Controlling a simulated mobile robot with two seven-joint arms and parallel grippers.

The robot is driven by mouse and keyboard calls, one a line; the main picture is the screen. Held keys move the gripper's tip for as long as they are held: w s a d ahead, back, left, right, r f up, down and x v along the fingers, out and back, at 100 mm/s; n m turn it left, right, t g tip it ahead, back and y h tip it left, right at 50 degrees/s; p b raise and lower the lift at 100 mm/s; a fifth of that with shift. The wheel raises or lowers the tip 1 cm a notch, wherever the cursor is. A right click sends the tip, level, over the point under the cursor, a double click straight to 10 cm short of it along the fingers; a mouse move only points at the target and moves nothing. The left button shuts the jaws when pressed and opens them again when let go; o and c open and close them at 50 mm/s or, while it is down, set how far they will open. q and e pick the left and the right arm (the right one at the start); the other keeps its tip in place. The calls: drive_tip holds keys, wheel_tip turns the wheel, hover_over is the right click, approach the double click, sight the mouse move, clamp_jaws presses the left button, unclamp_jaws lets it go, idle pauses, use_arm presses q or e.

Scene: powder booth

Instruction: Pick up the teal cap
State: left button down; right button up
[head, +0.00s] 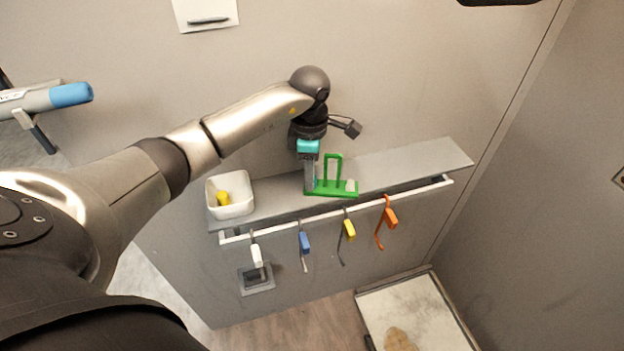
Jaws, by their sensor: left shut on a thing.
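The teal cap (308,146) shows just under the dark wrist of my left arm, above the left end of a green stand (333,190). My left gripper (308,154) is shut on the cap; its fingers are small and partly hidden by the wrist from above. A grey upright piece runs down from the cap to the stand; I cannot tell whether it is part of my gripper or of something on the stand. I cannot tell whether the cap is clear of what is below it. My right gripper is not in view.
The stand sits on a narrow grey shelf (415,163) on the wall. A white bin (230,207) with a yellow thing inside is at the shelf's left. Several coloured hooked tools hang from the rail below. The shelf's right part is bare. A blue-ended device (70,95) is far left.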

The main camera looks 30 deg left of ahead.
use_arm(q)
drive_tip(key=shift+r, duration=0.1)
wheel_tip(320, 180, up, 18)
drive_tip(key=p, duration=0.1)
idle(0.6)
idle(0.4)
